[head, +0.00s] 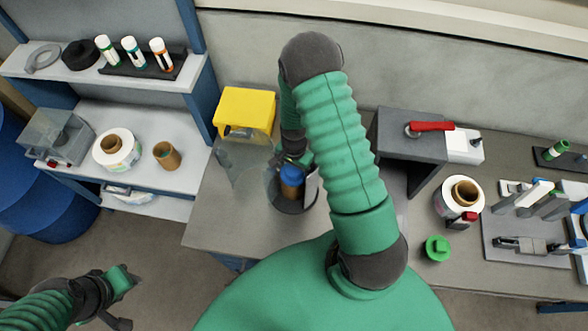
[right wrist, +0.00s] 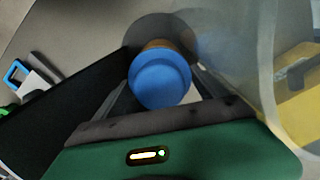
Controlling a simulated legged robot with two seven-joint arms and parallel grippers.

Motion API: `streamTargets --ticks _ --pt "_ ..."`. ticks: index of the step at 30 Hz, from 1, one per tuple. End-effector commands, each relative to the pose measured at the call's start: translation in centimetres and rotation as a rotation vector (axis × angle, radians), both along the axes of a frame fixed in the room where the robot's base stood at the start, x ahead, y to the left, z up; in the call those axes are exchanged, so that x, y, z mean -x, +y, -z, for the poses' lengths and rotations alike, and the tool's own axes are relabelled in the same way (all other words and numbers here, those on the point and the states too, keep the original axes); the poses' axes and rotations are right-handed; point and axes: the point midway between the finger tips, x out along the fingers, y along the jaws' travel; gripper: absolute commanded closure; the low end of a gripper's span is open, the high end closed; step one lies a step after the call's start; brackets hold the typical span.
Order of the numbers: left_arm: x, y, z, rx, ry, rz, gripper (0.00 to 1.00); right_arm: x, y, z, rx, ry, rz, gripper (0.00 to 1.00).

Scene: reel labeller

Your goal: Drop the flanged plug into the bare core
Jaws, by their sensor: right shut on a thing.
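My right gripper (head: 293,180) reaches down at the middle of the bench. It is shut on a brown core (head: 291,192) with a blue plug (head: 290,174) at its top. In the right wrist view the blue plug (right wrist: 160,80) hides most of the core and the fingertips' contact. A round grey base lies below it; I cannot tell whether the core touches it. A green flanged plug (head: 437,248) stands free on the bench at right.
A yellow box (head: 246,108) with a clear guard stands close behind my right gripper. A grey machine with a red handle (head: 432,126) stands to the right. A label reel (head: 459,200) and a tool tray are farther right. The bench's front left is clear.

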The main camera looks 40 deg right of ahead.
Motion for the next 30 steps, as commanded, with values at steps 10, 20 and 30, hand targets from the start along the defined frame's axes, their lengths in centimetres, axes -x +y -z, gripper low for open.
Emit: streamTargets --ticks 10,20,30 --pt "0.0 0.0 0.0 0.000 0.000 0.000 0.64 0.0 0.0 0.0 0.000 0.000 0.000 0.08" --pt "0.0 0.0 -2.2 0.000 0.000 0.000 0.64 0.0 0.0 -2.8 0.001 -0.001 0.000 0.08" --pt "0.0 0.0 -4.8 0.000 0.000 0.000 0.64 -0.1 0.0 -6.0 0.000 0.000 -0.001 0.08"
